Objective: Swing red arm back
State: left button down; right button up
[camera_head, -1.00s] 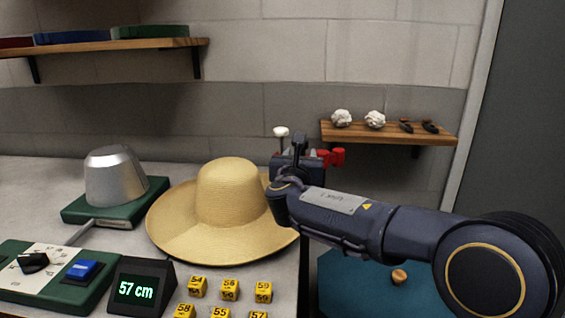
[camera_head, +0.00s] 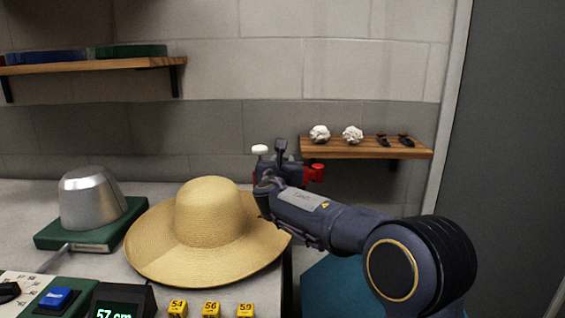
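A red part (camera_head: 316,173), which may be the red arm, shows just right of my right gripper (camera_head: 268,160), behind the hat. Most of it is hidden by my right wrist. A white knob (camera_head: 259,150) stands beside the gripper on its left. The gripper's fingers are hidden behind its own body, so I cannot tell whether it is open or shut, or whether it touches the red part. A straw hat (camera_head: 205,225) lies on the table to the left of my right wrist. My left gripper is not in view.
A silver hat block (camera_head: 90,198) on a green base stands at the left. A display box (camera_head: 122,300), a blue button (camera_head: 56,297) and several yellow number cubes (camera_head: 211,309) are in front. A wooden shelf (camera_head: 366,150) with white flowers hangs behind my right arm.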

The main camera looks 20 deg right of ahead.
grip_shut()
jog(key=m+g+h+p, duration=0.1)
jog(key=p, duration=0.2)
jog(key=w+m+g+h+p, duration=0.1)
jog(key=m+g+h+p, duration=0.1)
jog(key=w+m+g+h+p, duration=0.1)
jog(key=h+p, duration=0.1)
jog(key=p, duration=0.1)
jog(key=shift+w+d+m+g+p, duration=0.1)
jog(key=shift+d+m+g+p, duration=0.2)
jog(key=shift+m+g, duration=0.1)
jog(key=shift+o, duration=1.8)
grip_release()
jog(key=shift+a, duration=0.1)
jog(key=v, duration=0.7)
jog(key=shift+s+a, duration=0.2)
jog(key=shift+a, duration=0.1)
